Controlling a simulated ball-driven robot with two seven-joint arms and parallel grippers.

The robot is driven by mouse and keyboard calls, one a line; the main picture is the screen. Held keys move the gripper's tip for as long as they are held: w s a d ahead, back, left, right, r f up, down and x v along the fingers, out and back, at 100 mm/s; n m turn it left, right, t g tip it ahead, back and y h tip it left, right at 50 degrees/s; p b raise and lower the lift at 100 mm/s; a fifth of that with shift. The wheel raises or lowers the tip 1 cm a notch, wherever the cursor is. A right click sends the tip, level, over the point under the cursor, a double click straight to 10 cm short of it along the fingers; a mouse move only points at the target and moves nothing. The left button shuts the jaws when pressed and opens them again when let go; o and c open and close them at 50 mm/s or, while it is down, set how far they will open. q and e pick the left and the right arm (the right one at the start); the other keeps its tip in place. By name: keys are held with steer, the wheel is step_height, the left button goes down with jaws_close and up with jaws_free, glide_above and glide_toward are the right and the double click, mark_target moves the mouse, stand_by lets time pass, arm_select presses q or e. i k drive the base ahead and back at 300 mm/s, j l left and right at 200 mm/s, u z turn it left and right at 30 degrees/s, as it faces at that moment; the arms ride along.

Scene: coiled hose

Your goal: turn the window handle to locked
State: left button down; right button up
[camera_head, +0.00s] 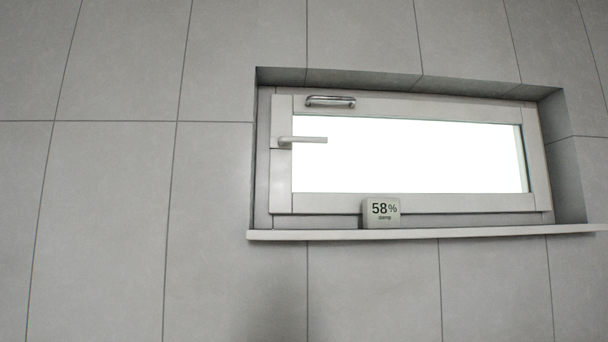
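A window (411,204) with a pale frame is set in a recess in the tiled wall. Its light window handle (308,140) is mounted on the left side of the frame. The handle's lever lies horizontal, pointing right from its pivot over the edge of the bright pane (410,155). The sash looks close to its frame, but I cannot tell whether it is fully shut. Neither of my grippers is in view.
A metal bar grip (330,101) is fixed on the top rail of the window. A small humidity display (381,214) reading "58% damp" stands on the white sill (430,233). Grey tiled wall (110,220) surrounds the recess, with nothing in front of the handle.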

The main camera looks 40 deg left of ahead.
mark_target(283, 142)
steer(key=u, duration=1.2)
